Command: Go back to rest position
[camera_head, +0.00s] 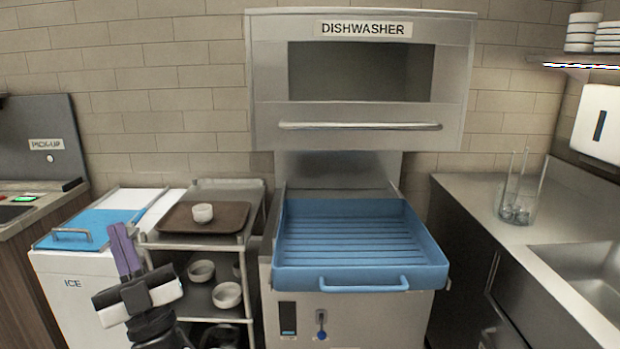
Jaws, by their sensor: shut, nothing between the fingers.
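My gripper (120,230) is at the lower left, with its purple fingers pointing up. The fingers are together and hold nothing. In the picture it overlaps the front of the white ice chest (75,305) and the left side of the metal cart (190,242). I cannot tell how far it is from either. My dark wrist shows below it, cut off by the bottom edge.
The cart carries a brown tray (180,224) with a white bowl (203,213); more bowls sit below. The dishwasher (262,75) has its hood raised above an empty-looking blue rack (345,279). A steel counter (475,205) with a sink stands right.

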